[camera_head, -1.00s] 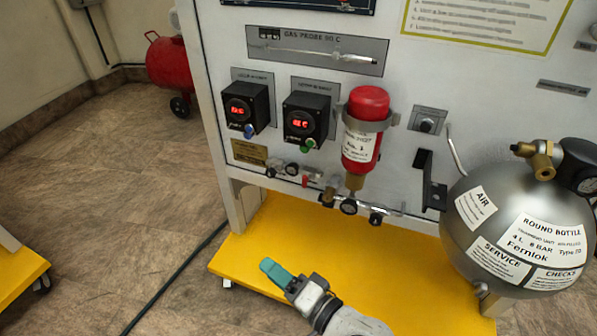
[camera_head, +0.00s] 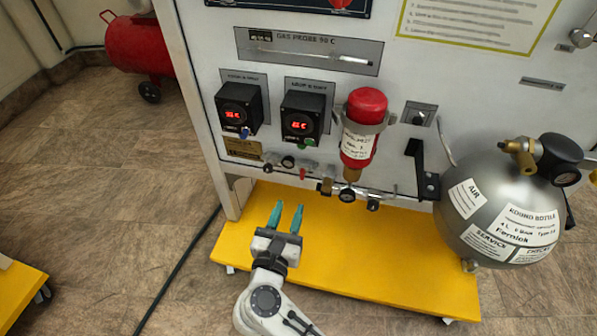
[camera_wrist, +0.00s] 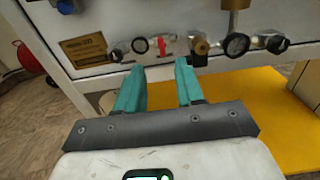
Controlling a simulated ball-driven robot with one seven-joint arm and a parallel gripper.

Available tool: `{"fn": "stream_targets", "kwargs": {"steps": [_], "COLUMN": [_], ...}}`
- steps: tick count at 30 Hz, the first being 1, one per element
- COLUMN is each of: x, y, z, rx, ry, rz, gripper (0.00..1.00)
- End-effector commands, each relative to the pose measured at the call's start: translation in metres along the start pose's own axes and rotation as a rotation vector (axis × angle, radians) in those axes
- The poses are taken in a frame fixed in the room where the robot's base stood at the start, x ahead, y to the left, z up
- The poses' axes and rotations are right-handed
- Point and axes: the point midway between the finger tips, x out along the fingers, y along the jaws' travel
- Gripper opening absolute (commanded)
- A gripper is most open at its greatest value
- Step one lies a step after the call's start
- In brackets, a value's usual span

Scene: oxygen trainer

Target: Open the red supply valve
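The red supply valve appears as a small red handle (camera_head: 302,174) on the pipe row low on the white panel. In the wrist view the red handle (camera_wrist: 162,46) hangs upright between two gauges, ahead of the fingertips. My gripper (camera_head: 287,210) is open and empty, with two teal fingers pointing at the panel, below the pipe row. In the wrist view my gripper (camera_wrist: 160,68) has its fingers apart, and the red handle shows above the gap between them. The fingers appear clear of the handle; the exact distance is hard to tell.
A red cylinder (camera_head: 362,134) hangs on the panel right of the handle, with a brass fitting and gauges below. A round silver bottle (camera_head: 467,225) stands at the right. The yellow base (camera_head: 385,265) juts out under the panel. Open floor (camera_head: 110,205) lies left.

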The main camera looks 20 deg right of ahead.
Motion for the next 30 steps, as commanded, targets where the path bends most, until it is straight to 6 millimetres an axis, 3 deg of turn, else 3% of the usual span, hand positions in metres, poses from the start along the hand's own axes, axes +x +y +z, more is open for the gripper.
{"fn": "stream_targets", "kwargs": {"steps": [18,30], "x": [0.093,0.106], "y": [-0.001,-0.001], "z": [-0.001,0.001], "rx": [-0.001,-0.002], "ry": [-0.002,-0.002], "rz": [-0.003,0.000], "gripper": [0.37,0.37]}}
